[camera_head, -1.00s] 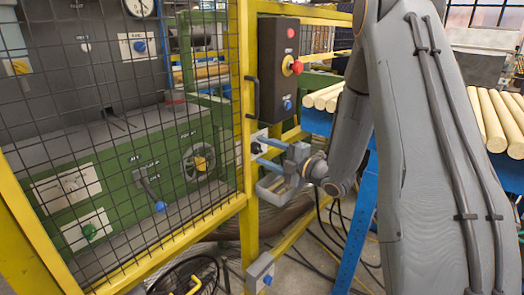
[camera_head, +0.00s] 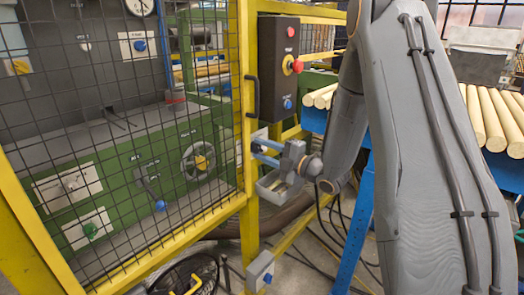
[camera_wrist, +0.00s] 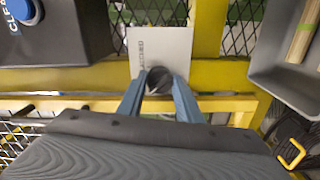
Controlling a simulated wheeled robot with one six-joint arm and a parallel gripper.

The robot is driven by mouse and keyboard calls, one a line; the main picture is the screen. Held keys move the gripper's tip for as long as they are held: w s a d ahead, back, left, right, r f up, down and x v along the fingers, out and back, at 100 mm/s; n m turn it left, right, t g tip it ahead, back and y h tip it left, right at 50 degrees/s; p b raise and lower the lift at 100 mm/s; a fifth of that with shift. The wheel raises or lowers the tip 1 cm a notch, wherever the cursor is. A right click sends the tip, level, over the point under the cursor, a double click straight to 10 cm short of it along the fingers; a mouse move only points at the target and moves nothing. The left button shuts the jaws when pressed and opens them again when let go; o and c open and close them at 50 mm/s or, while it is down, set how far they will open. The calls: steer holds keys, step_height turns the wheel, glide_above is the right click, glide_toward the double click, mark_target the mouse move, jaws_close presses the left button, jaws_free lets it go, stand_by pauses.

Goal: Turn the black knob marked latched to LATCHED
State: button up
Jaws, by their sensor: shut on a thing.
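The black knob (camera_wrist: 159,79) sits on a white plate (camera_wrist: 167,45) with printed lettering too small to read surely. The plate is mounted on the yellow post. My gripper (camera_wrist: 159,86) is shut on the knob, one blue-grey finger on each side. In the head view my gripper (camera_head: 256,150) reaches from the right to the plate on the post, and the knob is mostly hidden by the fingers. The knob's pointer direction cannot be made out.
A black control box (camera_head: 279,68) with a red button and a blue button hangs above my gripper. A yellow mesh door (camera_head: 120,130) stands at left. Wooden rods (camera_head: 495,120) lie at right. A small grey box (camera_head: 261,270) sits low on the post.

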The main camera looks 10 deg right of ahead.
steer(key=m+p, duration=0.1)
steer(key=m, duration=0.3)
steer(key=shift+f+m+p, duration=0.1)
steer(key=shift+m+p, duration=0.3)
steer(key=shift+m, duration=1.1)
steer(key=o, duration=1)
steer(key=shift+o, duration=0.2)
steer(key=shift+s+a, duration=0.1)
